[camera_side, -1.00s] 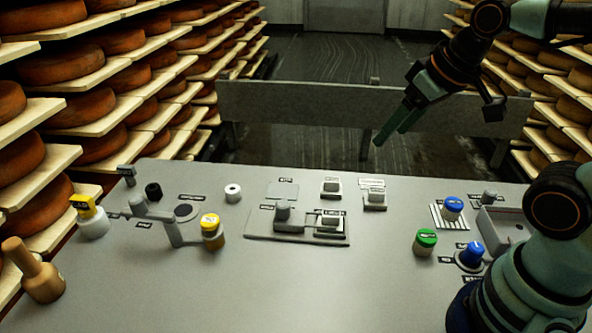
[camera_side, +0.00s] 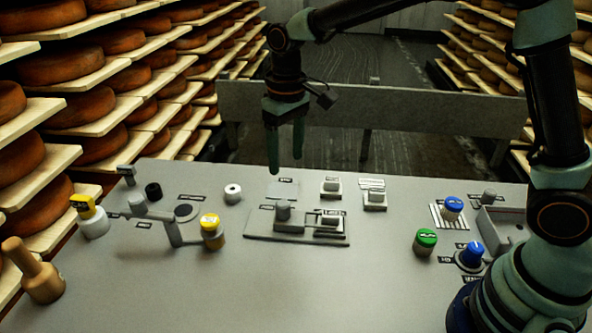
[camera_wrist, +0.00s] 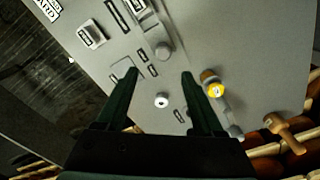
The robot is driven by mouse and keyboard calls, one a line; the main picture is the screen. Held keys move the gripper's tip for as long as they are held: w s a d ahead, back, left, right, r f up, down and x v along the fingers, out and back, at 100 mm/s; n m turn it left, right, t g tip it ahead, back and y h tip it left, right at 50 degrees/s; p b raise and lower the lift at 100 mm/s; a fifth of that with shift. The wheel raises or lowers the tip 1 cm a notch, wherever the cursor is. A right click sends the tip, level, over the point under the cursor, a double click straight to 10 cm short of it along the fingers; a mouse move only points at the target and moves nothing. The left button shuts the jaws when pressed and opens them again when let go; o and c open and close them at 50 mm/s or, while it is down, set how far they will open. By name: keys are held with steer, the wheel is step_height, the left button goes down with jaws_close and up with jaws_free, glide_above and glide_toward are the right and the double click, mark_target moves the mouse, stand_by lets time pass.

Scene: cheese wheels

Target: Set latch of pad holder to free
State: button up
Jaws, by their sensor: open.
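A low grey plate (camera_side: 258,236) near the middle of the table carries a short grey knob (camera_side: 283,211) on its left part and a framed block (camera_side: 330,221) on its right part. This looks like the pad holder with its latch, but the labels are too small to read and the latch setting cannot be told. The knob also shows in the wrist view (camera_wrist: 163,51). My gripper (camera_side: 285,163) points down, open and empty, above the back of the table, behind and above the knob. In the wrist view its fingers (camera_wrist: 160,76) are well apart.
A yellow-capped jar (camera_side: 212,232) stands beside a grey post with an arm. Small blocks (camera_side: 331,187) stand behind the plate. Green (camera_side: 425,242) and blue (camera_side: 453,206) caps are at right.

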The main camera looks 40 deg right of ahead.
mark_target(283, 203)
steer(key=f, duration=1.3)
steer(key=shift+w+a+f, duration=0.15)
steer(key=shift+w+a, duration=0.1)
steer(key=shift+a, duration=0.15)
jaws_close()
stand_by(0.9)
